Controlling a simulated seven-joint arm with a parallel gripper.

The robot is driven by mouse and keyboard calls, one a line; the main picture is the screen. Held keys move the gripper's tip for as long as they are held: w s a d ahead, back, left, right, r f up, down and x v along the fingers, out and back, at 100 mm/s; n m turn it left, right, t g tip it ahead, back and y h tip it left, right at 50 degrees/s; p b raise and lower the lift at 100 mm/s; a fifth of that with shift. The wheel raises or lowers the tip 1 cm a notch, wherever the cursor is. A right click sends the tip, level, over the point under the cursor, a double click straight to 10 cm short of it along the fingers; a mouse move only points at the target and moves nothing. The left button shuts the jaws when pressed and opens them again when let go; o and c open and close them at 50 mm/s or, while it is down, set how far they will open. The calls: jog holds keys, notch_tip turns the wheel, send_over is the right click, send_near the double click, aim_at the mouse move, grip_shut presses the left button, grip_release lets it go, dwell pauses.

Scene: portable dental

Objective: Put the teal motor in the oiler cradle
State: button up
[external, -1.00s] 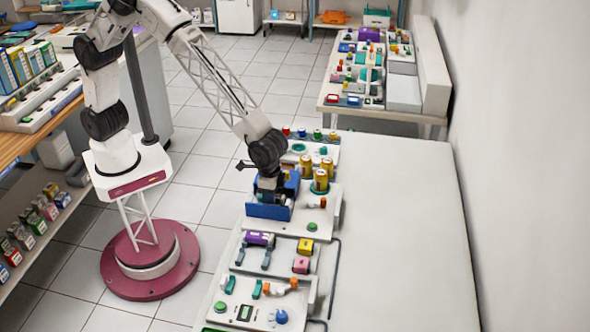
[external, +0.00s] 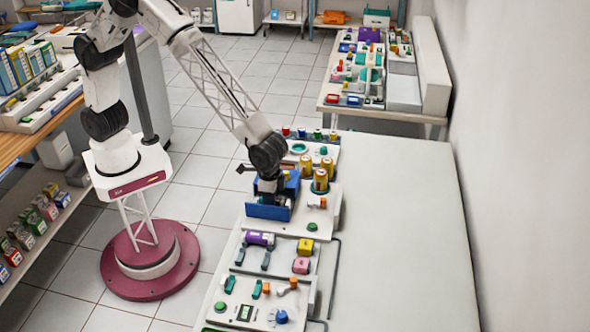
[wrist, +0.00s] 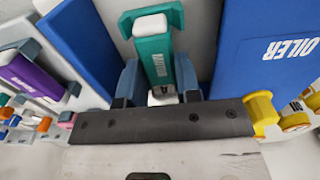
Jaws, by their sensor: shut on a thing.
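The teal motor (wrist: 155,55), with a white cap and white lettering, sits between the two fingers of my gripper (wrist: 160,92) in the wrist view. My gripper is shut on it. Blue panels stand on both sides, and the right one is the blue oiler cradle wall (wrist: 265,45) marked OILER. In the external view my gripper (external: 268,192) reaches down into the blue oiler cradle (external: 268,212). The cradle's front wall and the gripper hide the motor there. I cannot tell whether the motor touches the cradle's bottom.
Yellow cylinders (external: 320,180) stand close to the right of the cradle. A green button (external: 312,226) is in front of them. A purple motor (external: 259,239) and yellow and pink blocks lie on the nearer panel. The white table's right side (external: 400,230) is clear.

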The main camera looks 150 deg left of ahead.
dwell(0.3)
jog(key=o, duration=1)
jog(key=shift+f, duration=0.1)
jog(key=shift+r, duration=3.95)
jog(key=shift+d, duration=0.1)
